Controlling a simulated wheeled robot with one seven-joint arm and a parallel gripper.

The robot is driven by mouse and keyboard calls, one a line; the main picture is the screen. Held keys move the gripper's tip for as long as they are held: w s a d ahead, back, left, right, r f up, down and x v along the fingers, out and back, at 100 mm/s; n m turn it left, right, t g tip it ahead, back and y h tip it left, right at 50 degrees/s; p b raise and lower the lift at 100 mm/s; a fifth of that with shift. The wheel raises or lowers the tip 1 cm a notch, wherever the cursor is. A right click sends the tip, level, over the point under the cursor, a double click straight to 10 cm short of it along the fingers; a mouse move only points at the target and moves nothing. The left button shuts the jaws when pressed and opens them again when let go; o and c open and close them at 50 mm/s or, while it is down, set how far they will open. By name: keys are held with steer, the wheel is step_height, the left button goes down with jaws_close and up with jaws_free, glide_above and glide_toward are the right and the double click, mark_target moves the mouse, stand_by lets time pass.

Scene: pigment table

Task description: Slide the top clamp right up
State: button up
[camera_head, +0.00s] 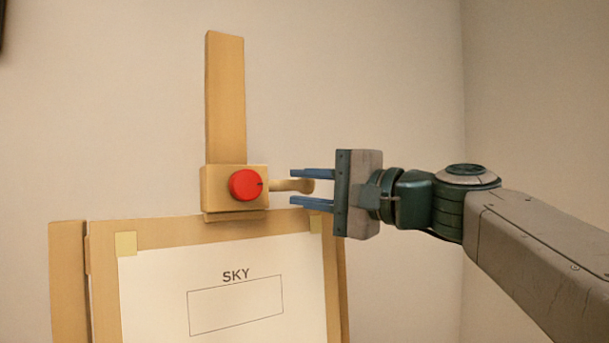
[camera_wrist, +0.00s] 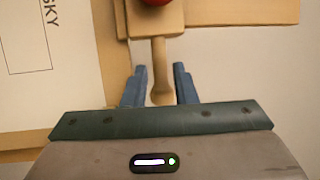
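The top clamp (camera_head: 221,186) is a wooden block with a red knob (camera_head: 245,185) on its front and a wooden handle (camera_head: 290,185) sticking out to the right. It sits on the upright wooden mast (camera_head: 226,100), at the top edge of the drawing board. My gripper (camera_head: 317,188) comes from the right with its blue fingers open, one above and one below the handle's end. In the wrist view the handle (camera_wrist: 161,80) lies between the two open fingers (camera_wrist: 157,85), with a gap visible on each side.
Below the clamp is a wooden board (camera_head: 185,230) with a white sheet (camera_head: 200,265) marked SKY, taped at its corners. The mast above the clamp is bare. Plain wall lies behind, with free room around my gripper.

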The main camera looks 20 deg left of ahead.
mark_target(289, 185)
steer(key=p+x, duration=0.2)
steer(key=x, duration=0.4)
steer(key=shift+a, duration=0.15)
steer(key=shift+c, duration=0.4)
jaws_close()
